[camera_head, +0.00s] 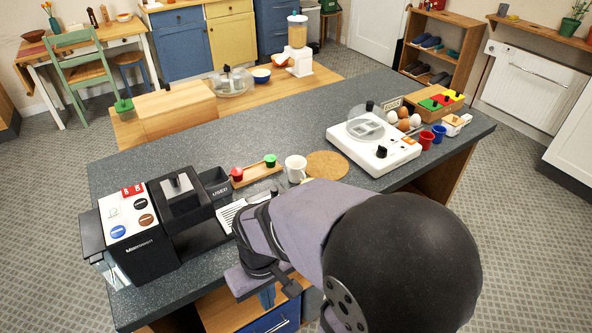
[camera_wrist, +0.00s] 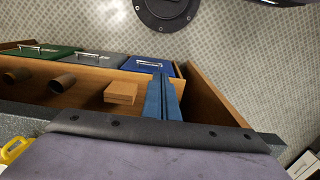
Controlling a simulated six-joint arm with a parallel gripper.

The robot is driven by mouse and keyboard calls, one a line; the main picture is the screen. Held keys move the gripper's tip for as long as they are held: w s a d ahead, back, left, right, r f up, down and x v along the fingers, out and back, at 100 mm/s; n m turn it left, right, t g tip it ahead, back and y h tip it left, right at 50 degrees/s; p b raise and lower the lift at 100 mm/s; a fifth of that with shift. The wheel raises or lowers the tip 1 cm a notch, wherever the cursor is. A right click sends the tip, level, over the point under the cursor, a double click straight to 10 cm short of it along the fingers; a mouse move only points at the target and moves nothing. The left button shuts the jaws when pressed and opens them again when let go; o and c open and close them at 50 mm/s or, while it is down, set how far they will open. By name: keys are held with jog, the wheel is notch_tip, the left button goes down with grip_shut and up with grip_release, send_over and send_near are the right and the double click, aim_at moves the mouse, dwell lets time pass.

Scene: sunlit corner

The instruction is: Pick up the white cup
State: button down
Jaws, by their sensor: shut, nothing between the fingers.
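The white cup (camera_head: 296,168) stands upright on the dark counter (camera_head: 250,140) in the head view, beside a round cork mat (camera_head: 327,165). It does not show in the wrist view. My gripper's blue fingers (camera_head: 267,297) are low at the counter's front side, nearer the camera than the cup and well apart from it. In the wrist view the fingers (camera_wrist: 161,98) are together and empty, in front of a wooden cabinet. My arm covers part of the counter's front edge in the head view.
A black coffee machine (camera_head: 140,235) stands left, with a rack of red and green items (camera_head: 255,171) left of the cup. A white egg cooker (camera_head: 375,148), red cup (camera_head: 426,140) and blue cup (camera_head: 439,133) stand right. The cabinet (camera_wrist: 110,65) has several drawers, including a blue one (camera_wrist: 148,65).

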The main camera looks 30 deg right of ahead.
aim_at(297, 165)
jog(key=c, duration=0.8)
grip_release()
